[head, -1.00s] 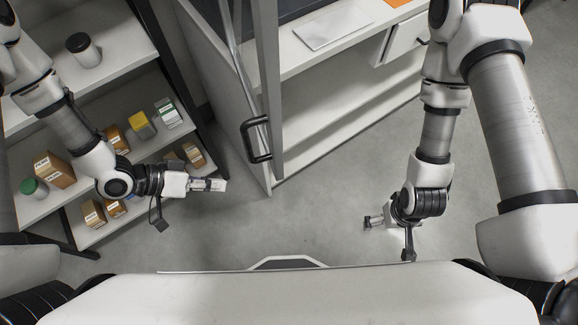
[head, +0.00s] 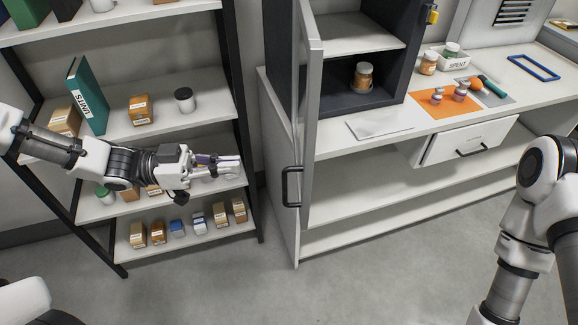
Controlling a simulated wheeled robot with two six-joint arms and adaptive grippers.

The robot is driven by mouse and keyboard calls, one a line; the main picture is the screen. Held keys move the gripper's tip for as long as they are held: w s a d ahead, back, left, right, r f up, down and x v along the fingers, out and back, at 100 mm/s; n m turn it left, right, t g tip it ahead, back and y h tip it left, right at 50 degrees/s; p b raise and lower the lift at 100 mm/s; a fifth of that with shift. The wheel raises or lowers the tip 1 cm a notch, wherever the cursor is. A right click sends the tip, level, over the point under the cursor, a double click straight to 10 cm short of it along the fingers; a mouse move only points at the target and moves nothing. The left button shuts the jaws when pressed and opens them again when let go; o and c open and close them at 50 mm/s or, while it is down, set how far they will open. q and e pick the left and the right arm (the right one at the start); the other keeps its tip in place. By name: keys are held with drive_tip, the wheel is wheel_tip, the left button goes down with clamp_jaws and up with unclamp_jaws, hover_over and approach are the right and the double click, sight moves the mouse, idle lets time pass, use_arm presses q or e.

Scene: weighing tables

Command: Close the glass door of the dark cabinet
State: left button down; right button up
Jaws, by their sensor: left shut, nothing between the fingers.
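The dark cabinet (head: 398,60) stands on the white counter, with a brown jar (head: 363,76) inside. Its glass door (head: 310,110) is swung open towards me and shows nearly edge-on, leaving the cabinet front uncovered. The door's black handle (head: 291,187) is low on the door, on its left side. My left gripper (head: 238,166) is shut and empty, in front of the shelf rack, left of the handle and apart from it. My right arm shows at the right edge, but its gripper is out of view.
A shelf rack (head: 165,79) with boxes and bottles stands at the left. The counter holds a white plate (head: 380,124), an orange mat (head: 440,112) with small bottles, and a blue frame (head: 535,67). A drawer (head: 465,145) sticks out below. The floor ahead is clear.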

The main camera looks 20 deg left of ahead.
sight(304, 163)
use_arm(q)
drive_tip(key=x, duration=1.1)
drive_tip(key=shift+s, duration=0.15)
drive_tip(key=shift+d, duration=0.2)
drive_tip(key=shift+w, duration=0.2)
